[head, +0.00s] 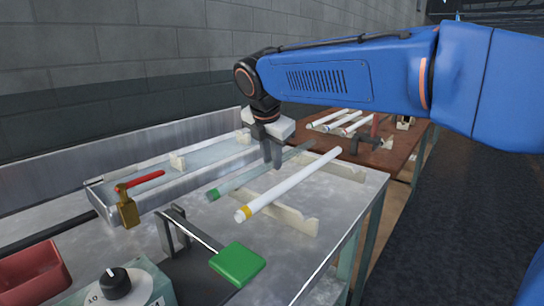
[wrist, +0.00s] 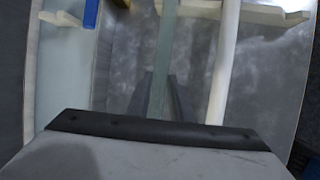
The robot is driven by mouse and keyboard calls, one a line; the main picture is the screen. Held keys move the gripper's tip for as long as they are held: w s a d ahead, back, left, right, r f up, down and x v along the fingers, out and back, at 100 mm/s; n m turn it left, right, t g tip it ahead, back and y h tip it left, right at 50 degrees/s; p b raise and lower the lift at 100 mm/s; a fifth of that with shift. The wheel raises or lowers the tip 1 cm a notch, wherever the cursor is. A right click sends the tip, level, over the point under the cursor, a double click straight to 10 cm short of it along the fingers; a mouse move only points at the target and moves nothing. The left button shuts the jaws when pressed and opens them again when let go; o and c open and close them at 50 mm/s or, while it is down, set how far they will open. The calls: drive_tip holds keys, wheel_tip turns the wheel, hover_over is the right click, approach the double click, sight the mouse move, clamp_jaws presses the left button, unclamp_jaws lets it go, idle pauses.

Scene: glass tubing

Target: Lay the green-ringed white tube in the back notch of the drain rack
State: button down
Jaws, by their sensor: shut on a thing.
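A tube with a green ring (head: 213,194) at its near end is held in my gripper (head: 272,160), whose jaws are shut on it about midway. The tube looks grey-green rather than white, and in the wrist view it (wrist: 164,60) runs between the two fingers (wrist: 160,97). The drain rack has two cream notched supports, a near one (head: 290,217) and a far one (head: 347,172). The held tube is at their back ends, roughly parallel to the other tube there; I cannot tell whether it touches the notches.
A yellow-ringed white tube (head: 290,183) lies across the rack in front, close beside. A long metal trough (head: 150,180), a red-handled valve (head: 128,208) and a green-topped lever (head: 238,263) stand nearby. More white tubes (head: 343,120) lie on a brown table behind.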

drive_tip(key=shift+f, duration=0.2)
drive_tip(key=c, duration=1.6)
unclamp_jaws()
drive_tip(key=shift+r, duration=0.2)
drive_tip(key=v, duration=1.2)
drive_tip(key=shift+w+r, duration=0.1)
drive_tip(key=shift+r, duration=0.3)
